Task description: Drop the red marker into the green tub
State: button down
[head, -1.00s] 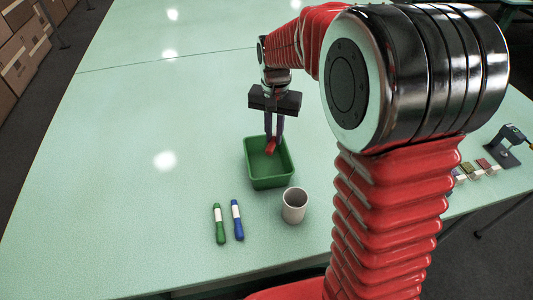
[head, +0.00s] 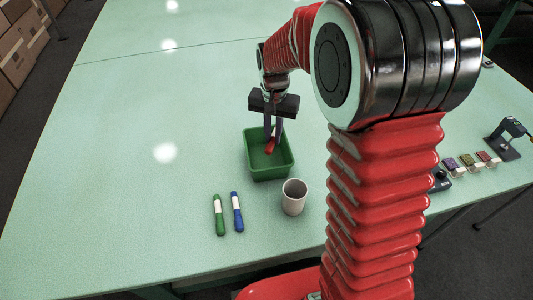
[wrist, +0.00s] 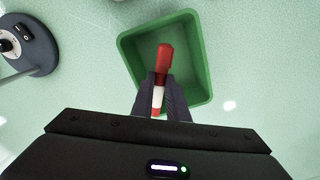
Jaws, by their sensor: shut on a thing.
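The red marker (wrist: 165,60) has a white band and is held between the two fingers of my gripper (wrist: 160,98). My gripper (head: 273,138) is shut on it. The green tub (head: 269,174) is an open box on the table, and it also shows in the wrist view (wrist: 205,60). The marker's red end is over the tub's opening in both views. I cannot tell whether its tip is above the rim or a little inside. The part of the marker between the fingers is partly hidden.
A white cup (head: 294,198) stands just in front of the tub. A green marker (head: 219,215) and a blue marker (head: 237,212) lie to its left. Small coloured blocks (head: 470,166) and a dark device (head: 503,140) are at the right edge. The table's left side is clear.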

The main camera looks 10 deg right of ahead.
jog(key=shift+f, duration=0.95)
jog(key=c, duration=1.6)
grip_release()
jog(key=shift+c, duration=0.2)
notch_tip(320, 180, up, 14)
jog(key=shift+f, duration=0.15)
